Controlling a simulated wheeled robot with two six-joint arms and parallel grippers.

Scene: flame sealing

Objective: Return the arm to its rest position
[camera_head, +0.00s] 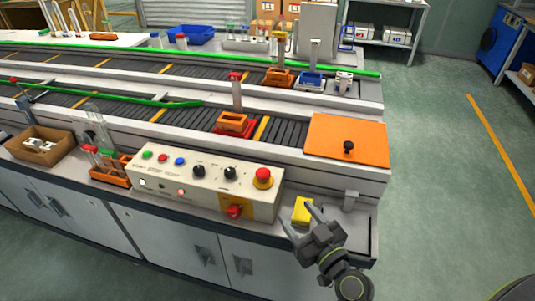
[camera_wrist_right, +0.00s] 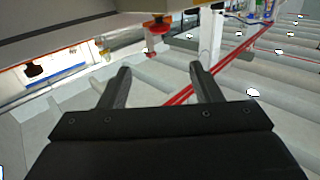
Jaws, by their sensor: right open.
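My right gripper (camera_head: 300,224) is in the lower right of the head view, in front of the bench's near edge. Its two fingers stand apart with nothing between them. The fingers also show spread and empty in the right wrist view (camera_wrist_right: 160,80). In the head view the gripper is close to a yellow block (camera_head: 303,210) on the bench's front ledge; I cannot tell whether they touch. My left gripper does not show in the head view. A dark round part at the lower right corner appears to be mine.
A control panel (camera_head: 205,178) with a red emergency knob (camera_head: 263,175) stands left of the gripper. Test tube racks (camera_head: 112,172) and a cardboard box (camera_head: 32,158) sit left. The green floor (camera_head: 440,200) at right is clear.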

